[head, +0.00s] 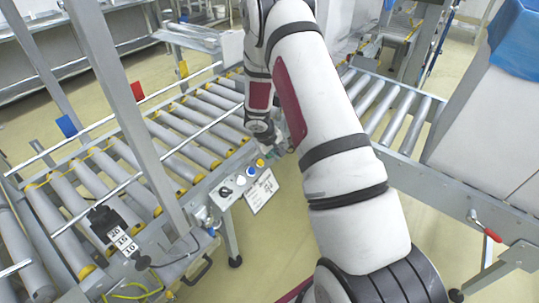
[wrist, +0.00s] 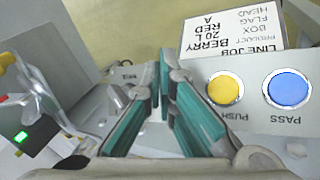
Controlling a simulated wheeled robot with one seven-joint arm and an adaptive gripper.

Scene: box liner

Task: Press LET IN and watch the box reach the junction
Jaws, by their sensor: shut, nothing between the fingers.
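The grey control panel (head: 214,197) stands at the side of the left roller conveyor. It carries a black knob (head: 225,192), a white button (head: 240,181), a blue button (head: 250,171) and a yellow button (head: 260,163). In the wrist view the yellow button (wrist: 225,89) is marked PUSH and the blue button (wrist: 287,89) PASS. No LET IN label is readable. My gripper (wrist: 165,62) is shut and empty, its teal fingers left of the yellow button; contact cannot be told. No box is clearly visible on the rollers, and my arm hides part of the junction.
A job card (wrist: 232,32) reads BERRY, 20 L, RED, A. Roller conveyors run left (head: 180,135) and right (head: 385,105). Red (head: 137,91), blue (head: 66,126) and yellow (head: 183,69) flags stand along the left line. A grey post (head: 125,100) rises in front.

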